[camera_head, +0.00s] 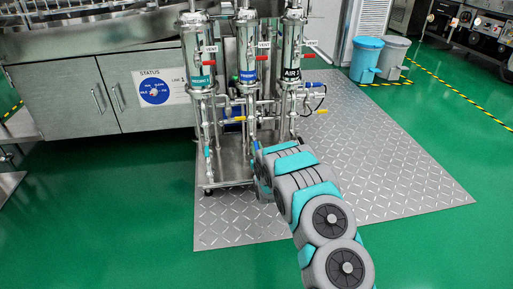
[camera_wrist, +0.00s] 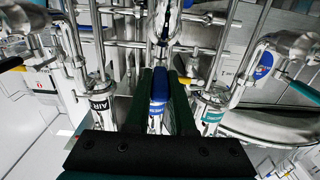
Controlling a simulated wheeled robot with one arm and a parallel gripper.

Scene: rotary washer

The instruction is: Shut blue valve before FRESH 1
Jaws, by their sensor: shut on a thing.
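In the head view three upright steel filter columns stand side by side: one with a green label (camera_head: 202,82), one with a blue label (camera_head: 248,77) and one labelled AIR (camera_head: 292,74). My arm reaches to the lower pipes below the middle column, and its links hide my fingers there. In the wrist view my gripper (camera_wrist: 162,88) has its two dark fingers on either side of a blue valve handle (camera_wrist: 159,84), shut on it. The blue-labelled column (camera_wrist: 157,108) lies just beyond the handle. The handle's angle to its pipe is hard to tell.
A cabinet (camera_head: 75,95) with a STATUS sign stands left. Blue (camera_head: 366,58) and grey bins stand back right. The metal floor plate (camera_head: 390,175) is clear at right.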

